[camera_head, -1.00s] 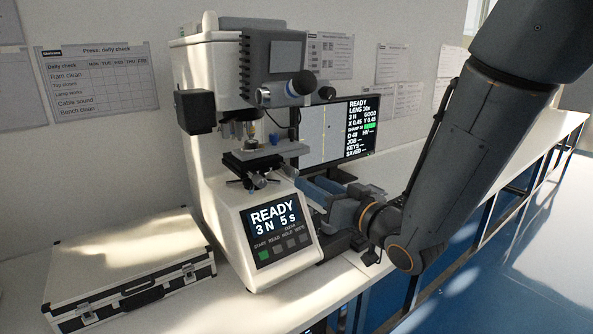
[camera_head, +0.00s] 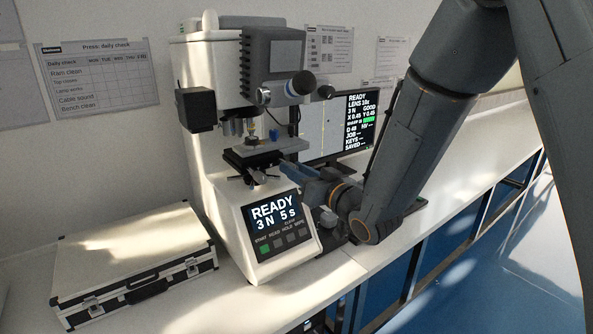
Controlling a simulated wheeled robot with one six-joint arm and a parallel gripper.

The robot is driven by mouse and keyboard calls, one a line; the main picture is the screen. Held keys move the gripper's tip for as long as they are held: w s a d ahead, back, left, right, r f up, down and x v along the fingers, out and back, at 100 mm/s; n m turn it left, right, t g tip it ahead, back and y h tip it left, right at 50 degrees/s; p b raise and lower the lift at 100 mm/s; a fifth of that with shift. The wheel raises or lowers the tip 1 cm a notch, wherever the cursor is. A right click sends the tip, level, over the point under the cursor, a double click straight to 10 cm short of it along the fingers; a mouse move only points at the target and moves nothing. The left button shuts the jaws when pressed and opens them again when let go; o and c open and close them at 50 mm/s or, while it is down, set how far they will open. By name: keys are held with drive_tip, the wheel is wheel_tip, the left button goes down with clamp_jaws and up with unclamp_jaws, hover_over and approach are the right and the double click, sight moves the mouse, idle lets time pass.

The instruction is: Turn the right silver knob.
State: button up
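The white hardness tester (camera_head: 222,150) stands on the bench, with a lit READY panel (camera_head: 276,215) on its front. Its flat specimen stage (camera_head: 247,155) sits under the lens turret. A silver micrometer-type knob (camera_head: 293,146) sticks out at the stage's right side. My gripper (camera_head: 287,168) reaches in from the right, with its blue fingers just below and beside this knob. I cannot tell whether they touch it. The fingers overlap in this view, so their gap is hidden.
A monitor (camera_head: 337,125) stands behind my arm, partly covered. A rounded silver part (camera_head: 328,220) shows on a dark base right of the panel. A silver case (camera_head: 130,262) lies at left. The bench's front edge runs close below my arm.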

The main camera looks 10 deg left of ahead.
clamp_jaws()
drive_tip(key=shift+m, duration=0.3)
drive_tip(key=m+p, duration=0.1)
drive_tip(key=m, duration=0.6)
drive_tip(key=m+p, duration=0.1)
drive_tip(key=m, duration=0.6)
drive_tip(key=m+p, duration=0.1)
drive_tip(key=m, duration=0.7)
drive_tip(key=shift+f, duration=0.25)
drive_tip(key=shift+o, duration=2.2)
unclamp_jaws()
